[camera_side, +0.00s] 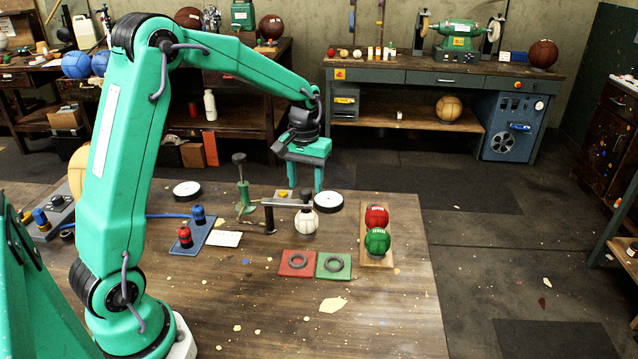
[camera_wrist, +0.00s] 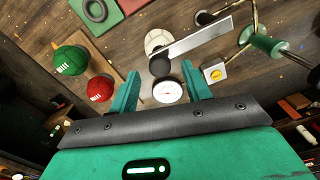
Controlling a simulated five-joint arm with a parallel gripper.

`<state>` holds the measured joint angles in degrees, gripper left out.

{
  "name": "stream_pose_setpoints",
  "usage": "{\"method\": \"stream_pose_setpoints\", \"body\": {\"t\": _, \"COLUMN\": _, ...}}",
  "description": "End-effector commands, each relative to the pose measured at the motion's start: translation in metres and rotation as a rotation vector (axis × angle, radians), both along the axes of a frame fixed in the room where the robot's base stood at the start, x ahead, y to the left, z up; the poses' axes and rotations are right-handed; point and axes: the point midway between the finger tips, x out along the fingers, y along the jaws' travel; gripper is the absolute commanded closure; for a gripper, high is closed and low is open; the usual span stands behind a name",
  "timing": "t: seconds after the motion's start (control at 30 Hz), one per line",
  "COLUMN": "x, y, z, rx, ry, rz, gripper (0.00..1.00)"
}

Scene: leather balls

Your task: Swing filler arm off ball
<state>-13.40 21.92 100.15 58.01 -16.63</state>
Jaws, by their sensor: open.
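The filler arm (camera_side: 284,203) is a grey bar on a post, reaching across the top of a white ball (camera_side: 308,224). In the wrist view the bar (camera_wrist: 198,40) runs from the upper right to a black cap (camera_wrist: 159,67) beside the white ball (camera_wrist: 155,40). A round white gauge with a dark rim (camera_side: 328,202) is at the bar's end; it also shows in the wrist view (camera_wrist: 167,91). My gripper (camera_side: 306,187) is open and points down above the gauge end. In the wrist view the gauge appears between its fingers (camera_wrist: 161,83); I see no contact.
Red (camera_side: 377,216) and green (camera_side: 377,240) balls sit on a wooden board to the right. Red (camera_side: 283,272) and green (camera_side: 346,274) mats with rings lie in front. A green hand pump (camera_side: 243,193) stands left. The table's front right is mostly clear.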

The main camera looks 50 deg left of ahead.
Motion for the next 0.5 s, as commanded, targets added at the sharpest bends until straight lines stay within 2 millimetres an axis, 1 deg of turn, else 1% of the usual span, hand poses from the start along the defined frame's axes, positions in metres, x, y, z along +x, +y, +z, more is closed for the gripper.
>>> {"method": "stream_pose_setpoints", "body": {"t": 0.03, "x": 0.000, "y": 0.000, "z": -0.006, "rx": -0.001, "ry": 0.001, "rz": 0.000, "gripper": 0.52}}
{"method": "stream_pose_setpoints", "body": {"t": 0.2, "x": 0.000, "y": 0.000, "z": -0.019, "rx": 0.000, "ry": 0.000, "rz": 0.000, "gripper": 0.52}}
{"method": "stream_pose_setpoints", "body": {"t": 0.5, "x": 0.000, "y": 0.000, "z": -0.023, "rx": 0.001, "ry": -0.001, "rz": 0.000, "gripper": 0.52}}
